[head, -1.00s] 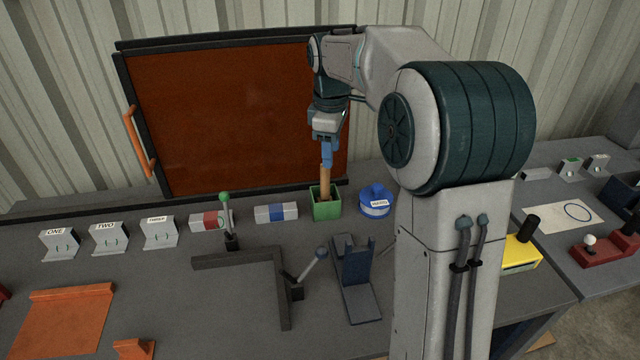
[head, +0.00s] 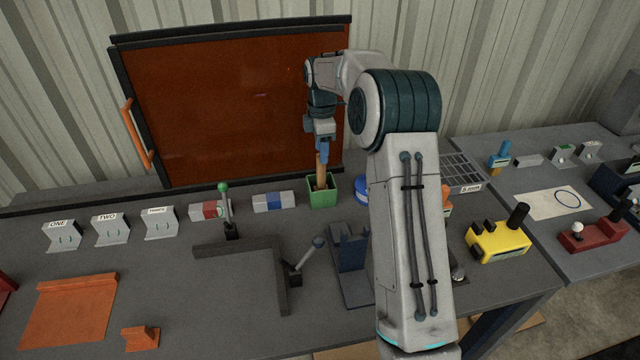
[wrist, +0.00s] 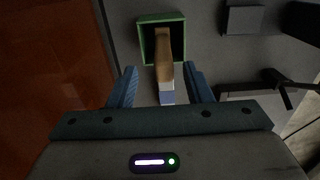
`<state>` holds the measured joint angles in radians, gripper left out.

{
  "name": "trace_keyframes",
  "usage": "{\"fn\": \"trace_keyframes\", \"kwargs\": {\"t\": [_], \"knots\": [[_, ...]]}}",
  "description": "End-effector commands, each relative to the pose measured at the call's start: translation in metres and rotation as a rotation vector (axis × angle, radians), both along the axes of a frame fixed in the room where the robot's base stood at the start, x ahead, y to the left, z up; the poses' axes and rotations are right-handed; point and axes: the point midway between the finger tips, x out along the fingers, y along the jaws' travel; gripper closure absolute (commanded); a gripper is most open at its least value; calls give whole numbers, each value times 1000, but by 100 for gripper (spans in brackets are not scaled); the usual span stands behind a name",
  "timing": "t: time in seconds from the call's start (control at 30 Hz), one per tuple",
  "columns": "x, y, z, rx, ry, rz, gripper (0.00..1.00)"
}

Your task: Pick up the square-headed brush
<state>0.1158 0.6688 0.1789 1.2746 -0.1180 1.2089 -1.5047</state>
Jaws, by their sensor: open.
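A brush with a wooden handle (head: 321,172) stands in a green square box (head: 323,193) on the bench, in front of the orange-brown panel. In the wrist view the wooden part (wrist: 163,60) rises from the green box (wrist: 146,42), with a pale band and a blue end (wrist: 167,98) nearer the camera. My gripper (head: 323,158) is above the box, pointing down. In the wrist view its two blue fingers (wrist: 160,84) are apart, one on each side of the brush, with gaps visible.
A blue round container (head: 361,188), partly hidden by my arm, stands right of the box. A red-and-white block (head: 210,211), a blue-and-white block (head: 274,202) and a green-knobbed lever (head: 227,208) stand left. The framed panel (head: 230,105) rises close behind.

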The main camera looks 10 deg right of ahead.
Motion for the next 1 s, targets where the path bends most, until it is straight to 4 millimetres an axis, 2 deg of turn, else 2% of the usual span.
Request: {"fn": "trace_keyframes", "kwargs": {"t": [0.17,0.5,0.77,0.93,1.0], "knots": [[-1,0,-10,0,1,0,55],[-4,2,-55,0,1,-1,55],[-4,2,-58,0,-1,-1,55],[-4,1,-58,0,-1,-1,99],[-4,1,-58,0,-1,-1,100]]}}
